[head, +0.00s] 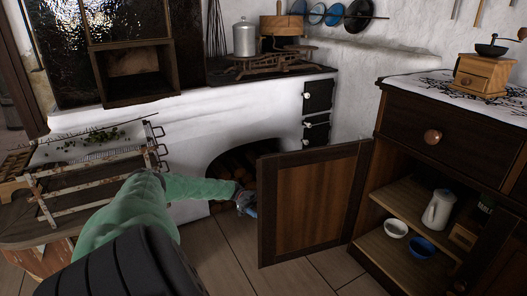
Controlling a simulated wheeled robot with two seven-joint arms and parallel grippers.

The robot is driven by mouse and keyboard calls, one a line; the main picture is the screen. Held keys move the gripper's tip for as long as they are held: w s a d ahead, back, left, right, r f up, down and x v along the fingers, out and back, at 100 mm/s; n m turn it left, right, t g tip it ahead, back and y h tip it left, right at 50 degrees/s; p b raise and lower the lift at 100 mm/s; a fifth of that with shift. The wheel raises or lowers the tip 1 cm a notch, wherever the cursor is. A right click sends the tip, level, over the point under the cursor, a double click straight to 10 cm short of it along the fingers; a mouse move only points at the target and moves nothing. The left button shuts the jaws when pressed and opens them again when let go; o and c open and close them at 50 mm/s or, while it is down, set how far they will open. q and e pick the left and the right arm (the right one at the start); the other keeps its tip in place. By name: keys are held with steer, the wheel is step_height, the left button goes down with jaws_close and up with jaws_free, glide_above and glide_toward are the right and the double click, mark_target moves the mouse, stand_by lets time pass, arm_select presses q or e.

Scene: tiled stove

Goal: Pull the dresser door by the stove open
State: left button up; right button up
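The dresser (404,150) stands at the right, beside the stove. Its brown wooden door (310,201) is swung wide open, with its hinged side at the dresser's left front edge and its free edge reaching left, in front of the stove's arch. The dresser's inside shows. My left arm comes in from the left, and my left gripper (246,203) is at the door's free edge. It is small and partly hidden there, so I cannot tell whether its fingers are closed or touch the door. My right gripper is out of view.
Inside the dresser are a white jug (439,209), a white bowl (396,228) and a blue bowl (421,247). A coffee grinder (484,74) stands on top. The white stove (190,130) is behind the door. A rack (90,180) lies at the left. Floor (225,255) left of the door is clear.

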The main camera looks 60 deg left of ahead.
arm_select(q)
steer(key=v, duration=0.7)
steer(key=shift+a, duration=0.2)
stand_by(0.4)
